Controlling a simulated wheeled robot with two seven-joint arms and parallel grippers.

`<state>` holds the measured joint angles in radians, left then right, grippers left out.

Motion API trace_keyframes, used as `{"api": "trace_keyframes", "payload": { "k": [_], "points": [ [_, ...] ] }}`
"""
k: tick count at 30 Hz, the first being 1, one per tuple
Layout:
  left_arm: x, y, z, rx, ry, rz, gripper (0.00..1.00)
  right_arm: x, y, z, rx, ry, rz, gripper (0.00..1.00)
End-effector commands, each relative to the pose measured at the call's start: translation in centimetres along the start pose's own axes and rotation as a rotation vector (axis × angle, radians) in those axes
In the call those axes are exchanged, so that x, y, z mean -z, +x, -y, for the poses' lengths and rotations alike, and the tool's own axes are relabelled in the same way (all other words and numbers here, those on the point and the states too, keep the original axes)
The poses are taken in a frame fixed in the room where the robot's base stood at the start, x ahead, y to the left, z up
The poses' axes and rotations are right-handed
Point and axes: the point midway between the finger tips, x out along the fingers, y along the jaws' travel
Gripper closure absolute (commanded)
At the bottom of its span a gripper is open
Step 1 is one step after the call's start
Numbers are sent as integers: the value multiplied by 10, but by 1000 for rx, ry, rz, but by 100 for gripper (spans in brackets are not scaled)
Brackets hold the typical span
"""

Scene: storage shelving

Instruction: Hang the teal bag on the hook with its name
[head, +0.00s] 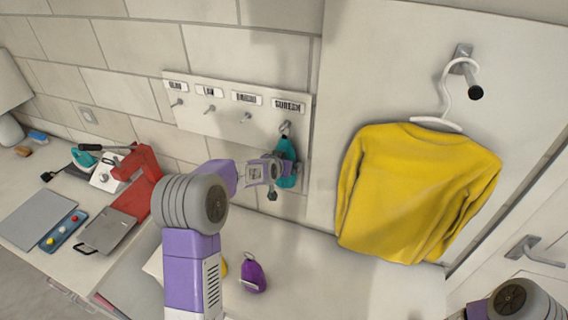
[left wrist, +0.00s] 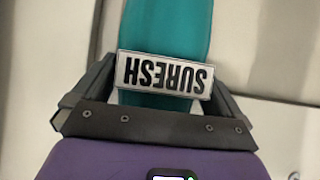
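The teal bag (head: 287,158) hangs upright against the wall, just below the rightmost hook (head: 286,126) of the white hook board (head: 222,122). The label above that hook reads SURESH (head: 289,105). A loop shows at the bag's top by the hook; I cannot tell whether it is over the hook. In the left wrist view the teal bag (left wrist: 168,30) carries a tag reading SURESH (left wrist: 165,75), seen upside down. My left gripper (head: 282,172) has its fingers against both sides of the bag, shut on it. My right gripper is out of view; only part of that arm shows.
Several other hooks on the board are empty. A purple bag (head: 252,277) lies on the surface below. A yellow sweater (head: 418,190) hangs to the right on a wall hook (head: 464,62). A red object (head: 140,180) and other items crowd the left counter.

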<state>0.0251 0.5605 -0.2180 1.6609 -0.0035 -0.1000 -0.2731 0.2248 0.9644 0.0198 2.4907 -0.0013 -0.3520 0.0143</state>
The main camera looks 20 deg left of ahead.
Motion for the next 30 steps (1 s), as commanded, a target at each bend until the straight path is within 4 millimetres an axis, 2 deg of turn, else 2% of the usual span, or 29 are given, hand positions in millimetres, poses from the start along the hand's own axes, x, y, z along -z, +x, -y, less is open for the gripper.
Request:
{"api": "trace_keyframes", "payload": {
  "k": [8, 21, 25, 30],
  "points": [
    [-1, -4, 0, -1, 0, 3, 0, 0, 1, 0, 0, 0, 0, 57],
    [1, -65, -1, -1, 1, -1, 0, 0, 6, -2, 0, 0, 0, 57],
    [0, -74, -1, -1, 0, 0, 0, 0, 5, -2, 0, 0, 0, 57],
    [0, -76, 0, 0, 0, 1, 0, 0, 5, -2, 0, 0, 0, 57]
  ]
}}
